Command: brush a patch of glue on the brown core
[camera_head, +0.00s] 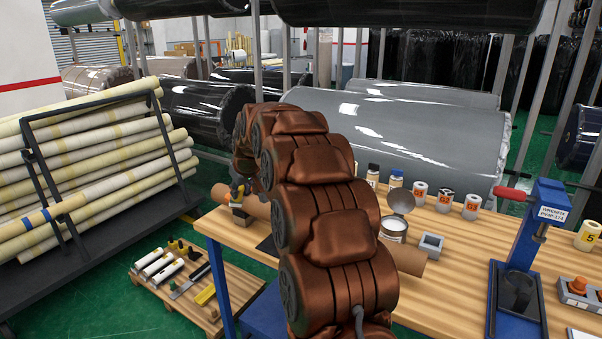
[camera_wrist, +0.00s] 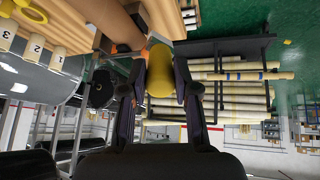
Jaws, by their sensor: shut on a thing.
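The brown core (camera_head: 258,208) lies across the wooden workbench in the head view, its middle hidden behind my arm. Its right part (camera_head: 408,259) shows past the arm, and its near end shows in the wrist view (camera_wrist: 128,40). My gripper (camera_head: 237,186) is over the core's left end. In the wrist view my gripper (camera_wrist: 160,88) is shut on a yellow handle (camera_wrist: 160,72), which I take to be the glue brush. Its bristles are hidden, so I cannot tell whether they touch the core. An open tin (camera_head: 393,230) with pale contents, likely glue, stands right of my arm.
A grey block (camera_head: 431,245) sits beside the tin. Numbered white rolls (camera_head: 445,200) and a blue press (camera_head: 525,245) stand farther right. A pallet with tools (camera_head: 180,280) and a rack of pale rolls (camera_head: 100,165) are left of the bench.

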